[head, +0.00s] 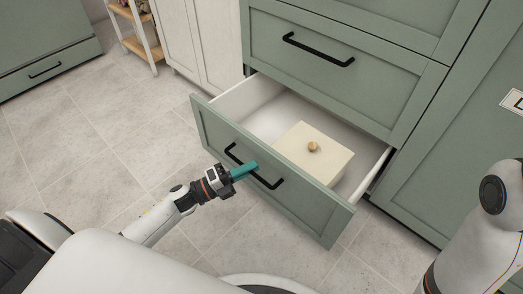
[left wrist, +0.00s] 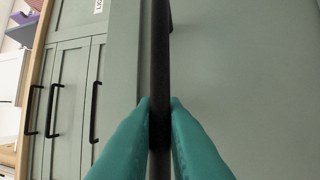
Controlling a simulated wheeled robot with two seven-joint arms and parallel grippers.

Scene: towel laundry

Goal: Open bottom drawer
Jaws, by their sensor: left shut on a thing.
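The bottom drawer (head: 270,165) is green with white inner walls and is pulled out well from the cabinet. A cream box or board with a small round wooden knob (head: 313,147) lies inside it. The drawer has a black bar handle (head: 270,182) on its front. My left gripper (head: 246,170), with teal fingers, is shut on this handle. In the left wrist view the teal fingers (left wrist: 160,135) press on both sides of the black bar (left wrist: 160,60). My right arm shows at the right edge of the head view; its gripper is out of frame.
The closed drawer above has its own black handle (head: 318,50). A tall green cabinet front (head: 450,170) stands to the right. A white cabinet (head: 200,40) and a wooden shelf cart (head: 138,35) stand at the back left. The tiled floor (head: 100,130) at left is clear.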

